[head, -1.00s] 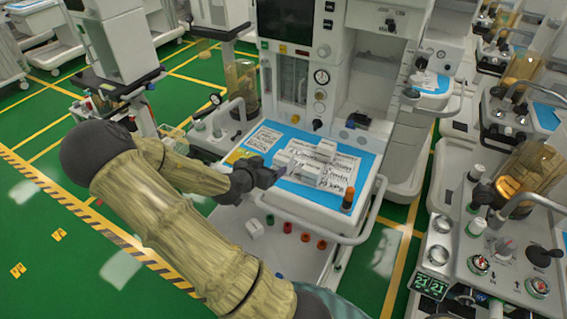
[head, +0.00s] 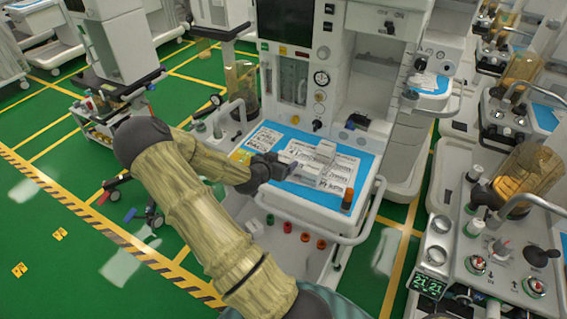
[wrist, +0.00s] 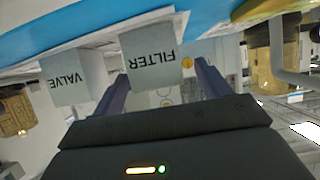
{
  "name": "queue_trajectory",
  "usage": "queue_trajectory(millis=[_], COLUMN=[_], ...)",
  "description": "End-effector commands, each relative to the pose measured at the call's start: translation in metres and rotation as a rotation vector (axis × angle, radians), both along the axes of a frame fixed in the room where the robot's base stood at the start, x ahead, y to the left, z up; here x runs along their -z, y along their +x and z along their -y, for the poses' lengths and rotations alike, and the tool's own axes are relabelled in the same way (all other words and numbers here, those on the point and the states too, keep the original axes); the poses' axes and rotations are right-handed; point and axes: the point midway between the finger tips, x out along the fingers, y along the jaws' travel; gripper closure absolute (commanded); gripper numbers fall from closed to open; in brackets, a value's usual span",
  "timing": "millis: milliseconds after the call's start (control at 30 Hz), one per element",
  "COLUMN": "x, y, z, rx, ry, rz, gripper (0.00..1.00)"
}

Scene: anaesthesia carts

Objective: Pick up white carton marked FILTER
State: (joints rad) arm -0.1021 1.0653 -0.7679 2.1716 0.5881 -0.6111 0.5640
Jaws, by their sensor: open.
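The white carton marked FILTER (wrist: 152,58) is in the middle of the wrist view, its lettering upside down. My gripper (wrist: 161,76) is open, with one finger on each side of this carton; I cannot tell whether either finger touches it. A second carton marked VALVE (wrist: 72,80) stands to the left, outside the left finger. In the head view my gripper (head: 288,170) is over the cart's worktop beside small white cartons (head: 325,151), whose labels are too small to read there and are partly hidden by the gripper.
The worktop has a blue mat (head: 364,166) under printed white sheets. An orange-brown vial (head: 347,199) stands at the worktop's front right. A front rail (head: 350,238) curves around the worktop. The machine column with gauges rises behind. Another cart stands to the right.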

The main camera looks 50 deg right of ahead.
Motion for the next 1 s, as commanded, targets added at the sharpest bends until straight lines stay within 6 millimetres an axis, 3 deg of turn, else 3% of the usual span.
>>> queue_trajectory(millis=[300,833,1000], x=[0.018,0.019,0.019], y=[0.006,0.007,0.007], z=[0.034,0.034,0.034], rx=[0.001,0.0,0.001], ry=[0.0,0.0,0.0], rz=[0.0,0.0,0.0], gripper=[0.24,0.24,0.57])
